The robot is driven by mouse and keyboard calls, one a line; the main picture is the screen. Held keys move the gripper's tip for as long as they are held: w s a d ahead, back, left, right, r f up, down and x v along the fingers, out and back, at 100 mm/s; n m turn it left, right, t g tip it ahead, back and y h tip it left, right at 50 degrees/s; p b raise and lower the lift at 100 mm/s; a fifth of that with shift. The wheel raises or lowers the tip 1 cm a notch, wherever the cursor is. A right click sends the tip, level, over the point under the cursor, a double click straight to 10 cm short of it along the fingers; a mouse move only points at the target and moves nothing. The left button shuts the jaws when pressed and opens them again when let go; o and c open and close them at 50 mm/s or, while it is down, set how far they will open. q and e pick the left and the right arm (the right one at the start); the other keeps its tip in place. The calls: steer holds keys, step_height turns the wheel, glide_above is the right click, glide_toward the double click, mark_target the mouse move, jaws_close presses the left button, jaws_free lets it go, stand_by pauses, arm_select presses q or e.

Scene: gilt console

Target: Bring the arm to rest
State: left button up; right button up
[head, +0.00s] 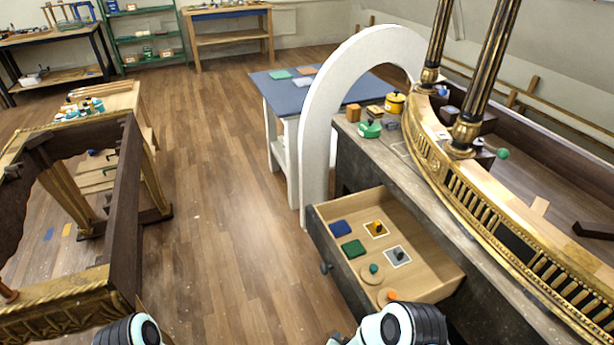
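Parts of both my arms show at the bottom edge, the left arm (130,331) at the lower left and the right arm (392,326) at the lower middle right. Both are white with dark joints. Neither gripper shows; both are below the frame. The right arm is near the front of an open wooden drawer (425,258). No object can be seen in either hand.
The drawer holds blue and green pads, small knobbed pieces and round discs. It juts from a workbench (385,150) carrying a gilt console part (470,185). A white arch (318,130) stands behind. A gilt frame (125,205) is at left. Wooden floor (225,200) between is clear.

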steer(key=s+d+f+n+g+y, duration=0.2)
steer(key=s+f+g+y, duration=0.3)
steer(key=s, duration=0.7)
steer(key=s+a+g+y, duration=0.15)
steer(key=s+g, duration=0.25)
steer(key=s, duration=1.2)
arm_select(q)
step_height(320, 180, up, 7)
steer(key=w+p, duration=0.2)
steer(key=p, duration=0.4)
steer(key=shift+w, duration=0.4)
arm_select(e)
step_height(320, 180, up, 8)
steer(key=w, duration=0.2)
steer(key=shift+w+f+n+t+y, duration=0.2)
steer(key=shift+f+n+t+y, duration=0.1)
steer(key=shift+n+y, duration=0.15)
arm_select(q)
steer(key=shift+s+f, duration=0.15)
arm_select(e)
steer(key=shift+s, duration=0.1)
